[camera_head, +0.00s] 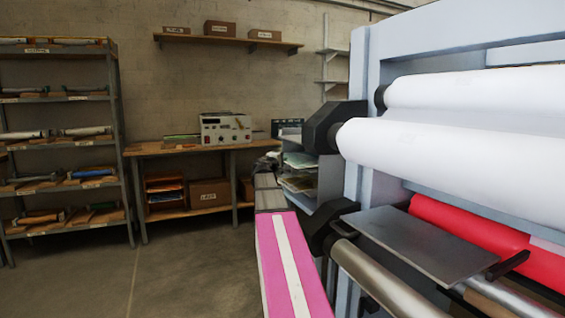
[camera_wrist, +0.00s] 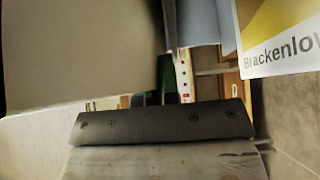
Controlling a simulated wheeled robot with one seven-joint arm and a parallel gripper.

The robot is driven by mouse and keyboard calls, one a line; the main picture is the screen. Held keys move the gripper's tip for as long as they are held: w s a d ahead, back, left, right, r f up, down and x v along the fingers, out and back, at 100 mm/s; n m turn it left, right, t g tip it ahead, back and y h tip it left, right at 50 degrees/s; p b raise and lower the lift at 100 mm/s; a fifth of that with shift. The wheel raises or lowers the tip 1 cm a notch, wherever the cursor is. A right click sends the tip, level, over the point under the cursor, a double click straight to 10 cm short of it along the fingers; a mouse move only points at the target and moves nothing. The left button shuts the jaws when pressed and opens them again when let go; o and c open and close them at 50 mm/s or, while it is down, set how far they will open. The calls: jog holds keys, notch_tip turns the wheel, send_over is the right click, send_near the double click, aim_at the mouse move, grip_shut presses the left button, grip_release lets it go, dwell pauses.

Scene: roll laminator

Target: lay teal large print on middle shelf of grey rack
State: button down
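No teal large print can be made out for certain in either view. A grey rack-like stand (camera_head: 317,172) with several levels of sheets stands beside the laminator in the head view, partly hidden by the machine. My gripper shows only in the wrist view, as dark finger parts (camera_wrist: 174,82) beyond a dark screwed plate. A large beige surface (camera_wrist: 80,50) and a blue-grey one (camera_wrist: 208,22) flank it. Whether the fingers hold anything is unclear. A printed sheet with yellow and the letters "Brackenlov" (camera_wrist: 285,60) is at the upper right of the wrist view.
The laminator (camera_head: 365,60) with white and red rolls fills the right of the head view. A pink surface with a white stripe (camera_head: 275,265) lies in front. Shelving with rolls (camera_head: 118,130) stands left, a wooden bench (camera_head: 180,150) at the back. The left floor is clear.

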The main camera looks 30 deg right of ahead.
jog(key=shift+f, duration=0.5)
jog(key=c, duration=1.4)
grip_release()
jog(key=shift+o, duration=0.2)
jog(key=shift+r, duration=0.65)
jog(key=v, duration=1.2)
jog(key=s+a+f+m+g+y, duration=0.1)
jog(key=s+a+f+g+y, duration=0.15)
jog(key=f, duration=0.65)
jog(key=s+a+f+m+g+y, duration=0.15)
jog(key=a+f, duration=0.25)
jog(key=f, duration=0.5)
jog(key=s+a+f+m+g+y, duration=0.1)
jog(key=a+f+y, duration=0.2)
jog(key=f, duration=0.6)
jog(key=s+a+f+m+g+y, duration=0.1)
jog(key=s+a+f+g+y, duration=0.1)
jog(key=s+a+f+y, duration=0.2)
jog(key=s+a+f+m+g+y, duration=0.2)
jog(key=s+a+f, duration=0.9)
jog(key=f, duration=0.6)
jog(key=shift+a+g+y, duration=0.7)
jog(key=shift+a+y, duration=0.2)
jog(key=shift+m, duration=0.25)
